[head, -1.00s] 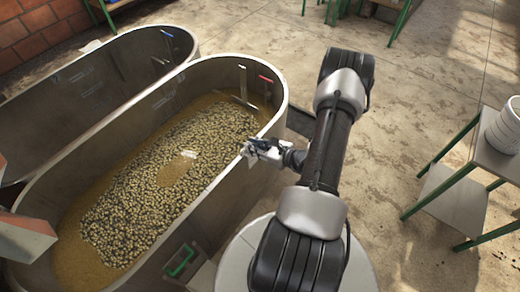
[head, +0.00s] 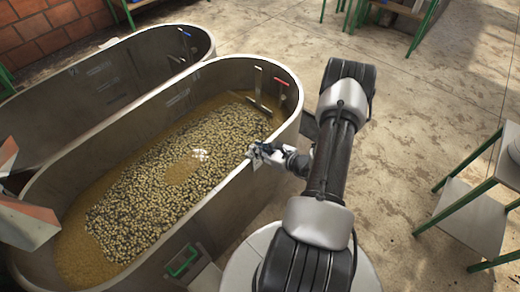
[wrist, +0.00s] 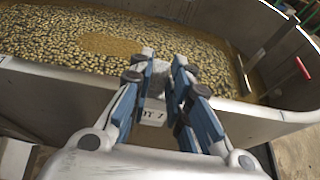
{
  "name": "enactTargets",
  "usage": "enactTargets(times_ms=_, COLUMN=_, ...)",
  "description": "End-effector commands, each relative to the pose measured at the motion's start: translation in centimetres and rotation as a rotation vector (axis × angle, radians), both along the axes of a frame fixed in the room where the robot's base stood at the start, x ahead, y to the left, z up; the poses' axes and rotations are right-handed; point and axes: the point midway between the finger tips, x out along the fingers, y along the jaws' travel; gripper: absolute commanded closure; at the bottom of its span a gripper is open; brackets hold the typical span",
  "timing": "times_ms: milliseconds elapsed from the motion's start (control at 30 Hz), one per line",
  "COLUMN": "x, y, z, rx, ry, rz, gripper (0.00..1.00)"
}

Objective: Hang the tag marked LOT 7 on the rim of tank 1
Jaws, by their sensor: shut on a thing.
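My gripper (wrist: 163,68) is shut on a pale tag (wrist: 152,116), with blue-sided fingers on either side of it. In the head view my gripper (head: 257,154) is at the right-hand rim of the near tank (head: 222,190). The near tank's rim (wrist: 75,75) passes behind the fingers in the wrist view. The tag appears to be against or just in front of the tank's outer wall; I cannot tell whether it touches the rim. No tank number is readable.
The near tank holds beans in brown liquid (head: 150,185) and has a red handle (head: 281,82). A second tank (head: 95,85) with a blue handle lies behind it. A green-legged table (head: 508,150) stands at right. Open floor (head: 420,110) lies between.

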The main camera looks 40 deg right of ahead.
Motion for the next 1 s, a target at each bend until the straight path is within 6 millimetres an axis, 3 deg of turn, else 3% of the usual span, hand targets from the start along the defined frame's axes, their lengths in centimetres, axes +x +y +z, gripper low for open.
enactTargets(times_ms=333, x=0.0, y=-0.01, z=-0.12, rx=0.0, ry=-0.001, rz=0.0, gripper=1.0)
enactTargets(times_ms=367, x=0.01, y=-0.01, z=-0.11, rx=0.0, ry=0.0, rz=0.0, gripper=0.81)
enactTargets(times_ms=700, x=0.0, y=-0.01, z=-0.12, rx=0.0, ry=0.0, rz=0.0, gripper=0.59)
enactTargets(times_ms=1000, x=-0.08, y=-0.03, z=-0.11, rx=0.0, ry=0.0, rz=0.0, gripper=0.59)
